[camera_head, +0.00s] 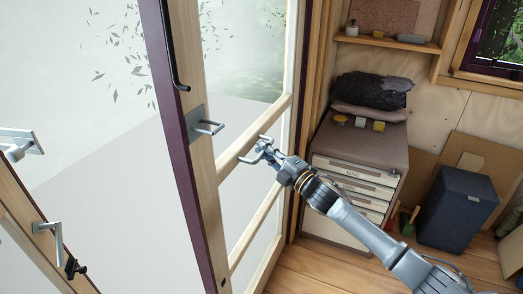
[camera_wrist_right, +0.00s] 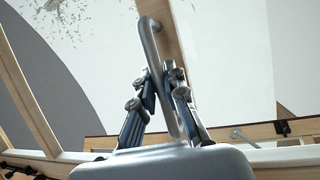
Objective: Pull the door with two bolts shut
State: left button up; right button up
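A tall glazed door with a wooden frame and a dark purple edge (camera_head: 184,165) stands open in the middle of the head view. A metal handle (camera_head: 206,124) is on its stile. A second, bracket-shaped handle (camera_head: 247,159) is on its cross rail. My right gripper (camera_head: 268,150) is at this second handle. In the right wrist view the fingers (camera_wrist_right: 166,75) close in on both sides of a grey bar handle (camera_wrist_right: 149,32), which passes between them. I cannot make out two bolts on this door.
Another wooden door leaf (camera_head: 30,222) with a lever handle (camera_head: 52,236) and a black latch (camera_head: 74,267) is at the lower left. A drawer cabinet (camera_head: 362,145) and a dark blue bin (camera_head: 456,207) stand at right. Some wooden floor (camera_head: 320,268) is clear.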

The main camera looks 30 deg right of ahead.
jog(key=o, duration=0.3)
jog(key=shift+s+d+f, duration=0.1)
jog(key=shift+s+d, duration=0.05)
jog(key=shift+d, duration=0.15)
jog(key=shift+o, duration=0.6)
jog(key=shift+s+d, duration=0.2)
jog(key=shift+d, duration=0.05)
jog(key=v, duration=1.2)
jog(key=shift+a, duration=0.1)
